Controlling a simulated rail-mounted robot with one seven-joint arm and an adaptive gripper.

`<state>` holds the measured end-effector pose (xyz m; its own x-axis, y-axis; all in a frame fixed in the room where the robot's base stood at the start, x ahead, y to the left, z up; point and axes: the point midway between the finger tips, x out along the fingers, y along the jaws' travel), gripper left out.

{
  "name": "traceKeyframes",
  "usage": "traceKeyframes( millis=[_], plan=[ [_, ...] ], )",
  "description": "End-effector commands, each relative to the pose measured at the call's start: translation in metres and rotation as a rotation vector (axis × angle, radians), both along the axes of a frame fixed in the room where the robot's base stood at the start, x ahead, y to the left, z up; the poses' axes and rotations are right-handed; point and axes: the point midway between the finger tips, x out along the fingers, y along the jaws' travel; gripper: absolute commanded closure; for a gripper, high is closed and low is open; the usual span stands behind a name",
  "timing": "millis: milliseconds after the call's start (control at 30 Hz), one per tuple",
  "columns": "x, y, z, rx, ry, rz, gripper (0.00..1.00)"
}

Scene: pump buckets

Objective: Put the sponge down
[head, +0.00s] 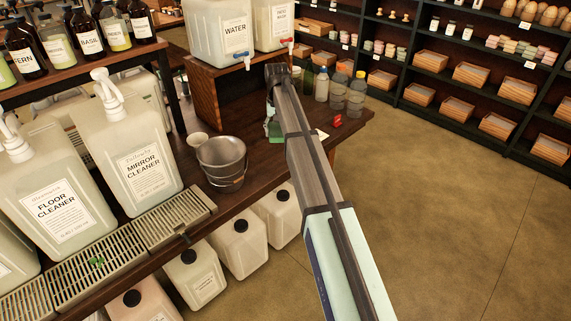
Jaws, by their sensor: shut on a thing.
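My arm reaches from the lower right to over the dark wooden table (235,178). My gripper (272,116) is small in view at the arm's far end and partly hidden by the arm. It is shut on a green thing, which I take to be the sponge (273,131). The sponge is low over the table, to the right of the metal bucket. I cannot tell whether it touches the tabletop.
Clear bottles (338,91) and a red item (338,121) are to the right. Large pump jugs (140,150) and metal drip grates (172,218) line the left. The tabletop before the bucket is narrow.

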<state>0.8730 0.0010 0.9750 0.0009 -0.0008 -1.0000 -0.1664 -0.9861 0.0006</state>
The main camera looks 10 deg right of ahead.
Motion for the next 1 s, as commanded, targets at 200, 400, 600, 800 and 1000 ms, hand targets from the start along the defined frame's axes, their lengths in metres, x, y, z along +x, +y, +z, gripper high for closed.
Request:
traceKeyframes(
  millis=[200,400,600,800,1000],
  plan=[
    [0.057,0.000,0.006,0.000,0.002,-0.045,0.72],
    [0.065,0.000,-0.004,0.000,0.004,-0.059,0.72],
    [0.063,0.000,-0.045,0.000,0.006,-0.058,0.72],
    [0.064,0.000,-0.094,0.000,0.006,-0.058,0.72],
    [0.064,0.000,-0.133,0.000,0.005,-0.058,0.72]
  ],
)
